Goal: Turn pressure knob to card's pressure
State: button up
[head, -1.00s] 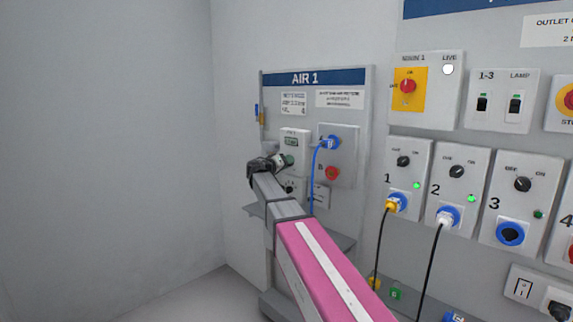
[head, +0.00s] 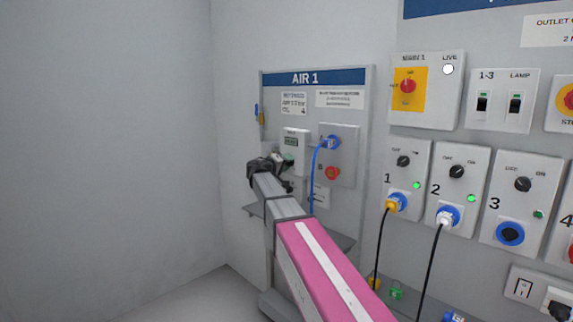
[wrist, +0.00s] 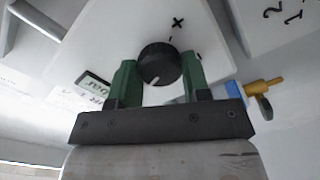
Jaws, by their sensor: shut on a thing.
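The black pressure knob (wrist: 158,63) shows in the wrist view, with a pale pointer mark toward the lower left and a "+" printed beyond it on the white plate. My gripper (wrist: 160,72) has its green fingers on either side of the knob and is shut on it. In the head view my gripper (head: 282,170) is at the AIR 1 panel and hides the knob. The regulator's display (head: 291,141) sits just above it; its reading is too small to tell. The card (head: 293,103) hangs higher up, its small print blurred.
The AIR 1 panel (head: 350,83) also carries a blue plug (head: 332,142) with a blue hose and a red outlet (head: 333,173), close right of my gripper. Numbered switch boxes (head: 408,178) fill the wall to the right. A bare wall (head: 110,140) leaves free room left.

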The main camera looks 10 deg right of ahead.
jog(key=o, duration=0.9)
jog(key=v, duration=1.1)
jog(key=shift+w, duration=0.1)
